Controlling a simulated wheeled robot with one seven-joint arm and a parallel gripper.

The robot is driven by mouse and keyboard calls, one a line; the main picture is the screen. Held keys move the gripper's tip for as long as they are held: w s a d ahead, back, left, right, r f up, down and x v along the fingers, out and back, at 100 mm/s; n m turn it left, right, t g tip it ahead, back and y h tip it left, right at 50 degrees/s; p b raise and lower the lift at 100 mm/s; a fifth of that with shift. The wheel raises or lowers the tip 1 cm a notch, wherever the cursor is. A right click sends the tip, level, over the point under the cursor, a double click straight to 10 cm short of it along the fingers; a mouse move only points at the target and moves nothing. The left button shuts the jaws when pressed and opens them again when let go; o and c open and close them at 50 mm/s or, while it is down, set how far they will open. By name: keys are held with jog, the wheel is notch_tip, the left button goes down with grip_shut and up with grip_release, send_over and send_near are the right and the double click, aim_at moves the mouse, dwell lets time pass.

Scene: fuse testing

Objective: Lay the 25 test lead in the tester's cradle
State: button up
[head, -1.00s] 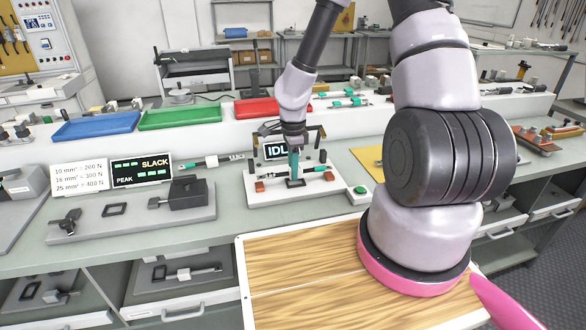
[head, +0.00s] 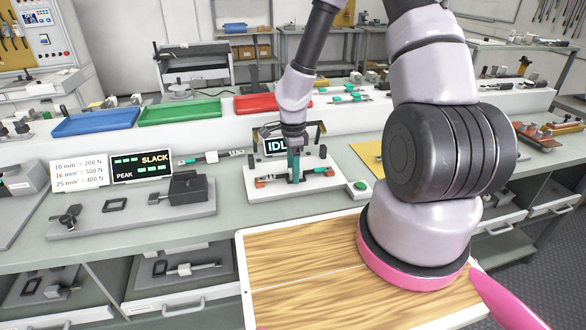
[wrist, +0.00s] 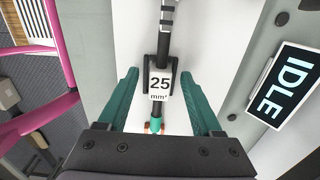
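The 25 test lead (wrist: 158,86) carries a white tag reading "25 mm²" in the wrist view. It has a black cable and a teal section near one end. In the head view the lead (head: 318,171) lies across the tester (head: 262,195), close to its orange blocks. A dark bracket, seemingly the cradle (wrist: 148,72), borders the tag on both sides. My gripper (wrist: 158,78) is open, with teal fingers on either side of the lead and visible gaps. In the head view my gripper (head: 294,172) points down over the tester's middle and hides part of the lead and cradle.
The tester's display (head: 276,147) reads IDLE, just behind my gripper. A green button (head: 361,186) is at its right. Blue (head: 95,123), green (head: 180,112) and red (head: 262,102) trays stand behind. A pull rig (head: 130,213) is at left.

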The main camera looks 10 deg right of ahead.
notch_tip(320, 180, up, 11)
dwell(0.6)
jog(key=shift+f, duration=0.1)
